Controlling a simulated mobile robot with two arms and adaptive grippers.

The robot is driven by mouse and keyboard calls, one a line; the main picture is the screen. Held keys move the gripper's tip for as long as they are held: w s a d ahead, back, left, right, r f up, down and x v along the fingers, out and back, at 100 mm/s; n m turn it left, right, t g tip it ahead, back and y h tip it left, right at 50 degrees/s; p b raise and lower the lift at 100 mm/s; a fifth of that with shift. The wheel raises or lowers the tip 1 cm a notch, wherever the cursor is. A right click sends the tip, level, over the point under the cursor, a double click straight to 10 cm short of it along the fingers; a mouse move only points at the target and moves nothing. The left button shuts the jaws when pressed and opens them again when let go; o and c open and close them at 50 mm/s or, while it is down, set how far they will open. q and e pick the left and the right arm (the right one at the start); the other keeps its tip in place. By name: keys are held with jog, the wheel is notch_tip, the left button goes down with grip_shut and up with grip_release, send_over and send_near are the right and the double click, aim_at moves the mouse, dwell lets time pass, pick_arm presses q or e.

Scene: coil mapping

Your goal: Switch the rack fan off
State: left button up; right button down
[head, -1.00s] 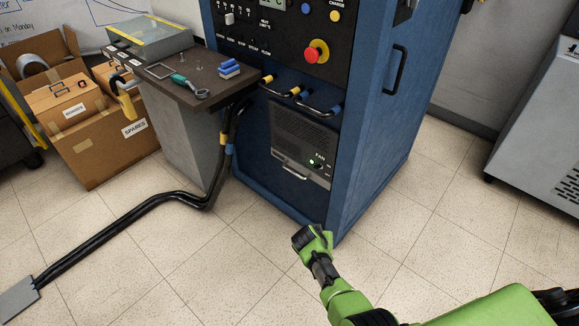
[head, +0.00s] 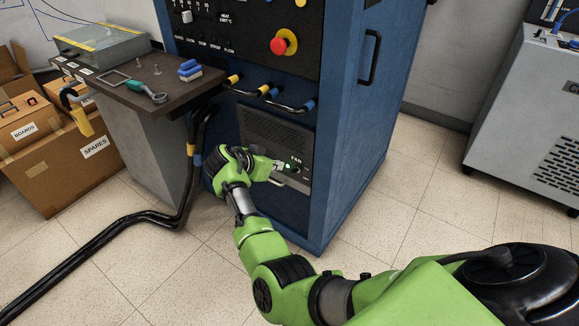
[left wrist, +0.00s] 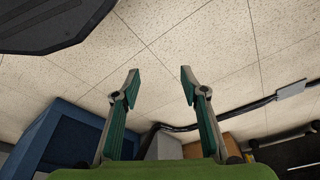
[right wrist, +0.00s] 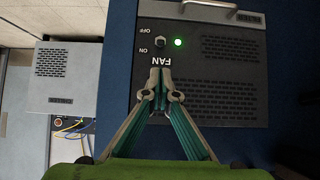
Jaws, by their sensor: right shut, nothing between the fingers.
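The rack fan panel (head: 262,128) is a grey vented unit low in the blue rack, with a lit green lamp. In the right wrist view the panel (right wrist: 230,75) appears upside down. It shows a small toggle switch (right wrist: 163,40) beside ON and OFF labels and the lit green lamp (right wrist: 178,42). Which way the toggle leans is hard to tell. My right gripper (head: 277,172) is shut and empty in front of the panel. Its tips (right wrist: 160,80) appear by the FAN label, apart from the toggle in the picture. My left gripper (left wrist: 160,85) is open and empty, with floor beyond it.
A red emergency button (head: 280,45) and cable loops (head: 285,104) are above the panel. A side table (head: 130,92) with tools stands left of the rack. Thick black cables (head: 120,226) cross the floor.

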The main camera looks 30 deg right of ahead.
aim_at(294, 170)
pick_arm(q)
jog(key=w+b+v, duration=0.2)
jog(key=b+v, duration=0.2)
jog(key=v, duration=0.8)
pick_arm(e)
jog(key=b+x, duration=0.3)
jog(key=x, duration=0.7)
jog(key=shift+a, duration=0.1)
pick_arm(q)
jog(key=w+d+r+t+h, duration=0.1)
jog(key=w+d+r+t, duration=0.2)
jog(key=w+t, duration=0.3)
jog(key=shift+w+r, duration=0.25)
jog(key=shift+w, duration=2.15)
jog(key=shift+d+b, duration=0.1)
jog(key=shift+b, duration=0.25)
